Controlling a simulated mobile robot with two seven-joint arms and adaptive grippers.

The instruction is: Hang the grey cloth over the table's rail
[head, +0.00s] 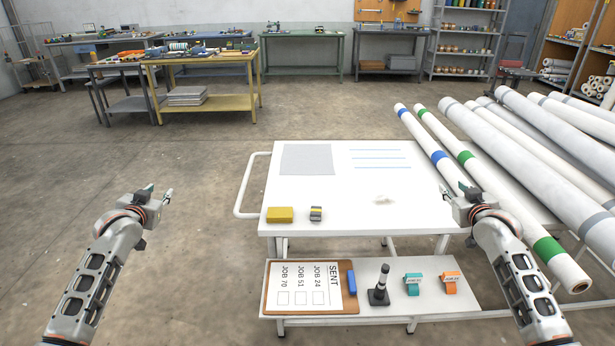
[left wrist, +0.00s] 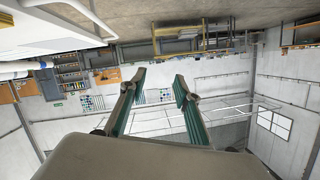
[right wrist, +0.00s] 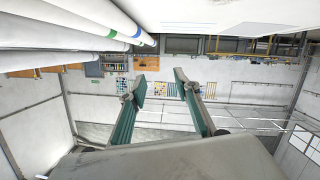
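The grey cloth (head: 307,159) lies flat near the far left corner of the white table (head: 340,205). The table's white rail (head: 243,187) sticks out from its left side, and nothing hangs over it. My left gripper (head: 160,193) is open and empty, in the air left of the rail. Its spread fingers show in the left wrist view (left wrist: 158,85). My right gripper (head: 467,190) is in front of the table's right side. It is open and empty in the right wrist view (right wrist: 160,85).
A yellow block (head: 280,215) and a small grey-and-yellow item (head: 316,214) stand near the table's front left edge. A crumpled whitish bit (head: 384,199) lies right of centre. Long rolls (head: 530,140) crowd the right. A lower shelf holds a clipboard (head: 308,288) and a black stand (head: 379,292).

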